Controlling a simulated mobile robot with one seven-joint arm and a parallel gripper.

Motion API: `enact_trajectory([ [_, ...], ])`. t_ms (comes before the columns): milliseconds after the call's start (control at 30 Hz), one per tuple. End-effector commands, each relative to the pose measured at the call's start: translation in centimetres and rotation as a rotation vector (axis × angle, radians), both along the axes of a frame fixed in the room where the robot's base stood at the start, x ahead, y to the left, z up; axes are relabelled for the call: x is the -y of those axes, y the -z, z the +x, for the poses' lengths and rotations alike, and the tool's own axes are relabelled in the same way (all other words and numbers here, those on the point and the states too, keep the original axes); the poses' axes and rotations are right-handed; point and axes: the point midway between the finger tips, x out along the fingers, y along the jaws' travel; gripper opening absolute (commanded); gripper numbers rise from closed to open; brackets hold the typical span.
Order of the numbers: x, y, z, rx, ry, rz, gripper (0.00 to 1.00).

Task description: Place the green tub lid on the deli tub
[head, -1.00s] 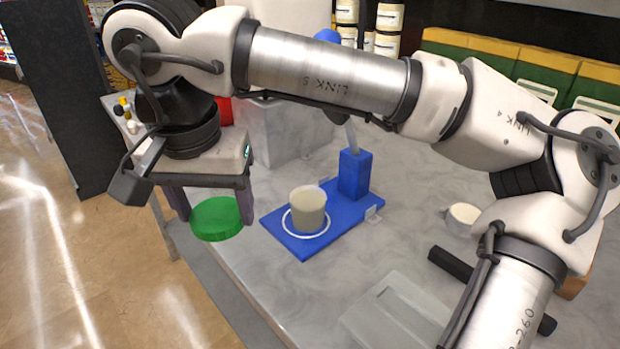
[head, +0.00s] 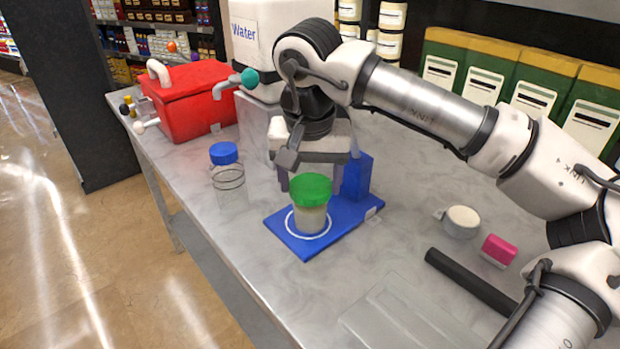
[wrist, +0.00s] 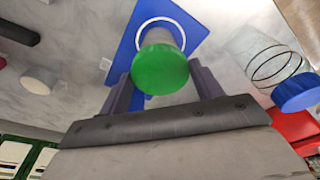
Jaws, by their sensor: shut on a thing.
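The green lid (head: 311,189) is at the top of the pale deli tub (head: 310,219) in the head view, level and lined up with it. Whether it is fully seated I cannot tell. The tub stands upright inside the white ring on the blue base (head: 290,240). My gripper (head: 308,185) is behind and around the lid. In the wrist view my gripper (wrist: 160,82) has its two fingers on either side of the green lid (wrist: 160,70), shut on it. The lid hides most of the tub (wrist: 160,37) there.
A blue post (head: 357,177) rises from the base behind the tub. A clear jar with a blue cap (head: 224,153) stands to the left, and a red box (head: 190,100) behind it. A white cup (head: 461,221), a pink block (head: 498,250) and a black bar (head: 470,283) lie to the right.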

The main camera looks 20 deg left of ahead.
Motion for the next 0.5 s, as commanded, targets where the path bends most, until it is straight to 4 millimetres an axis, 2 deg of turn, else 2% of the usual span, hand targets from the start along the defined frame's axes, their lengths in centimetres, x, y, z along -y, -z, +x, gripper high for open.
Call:
enact_trajectory([
  [100, -0.01, 1.01, -0.01, 0.001, 0.002, 0.001, 0.44],
  [467, -0.04, 1.57, -0.02, 0.001, 0.002, 0.001, 0.44],
  [500, -0.04, 1.39, -0.01, 0.002, 0.002, 0.002, 0.70],
])
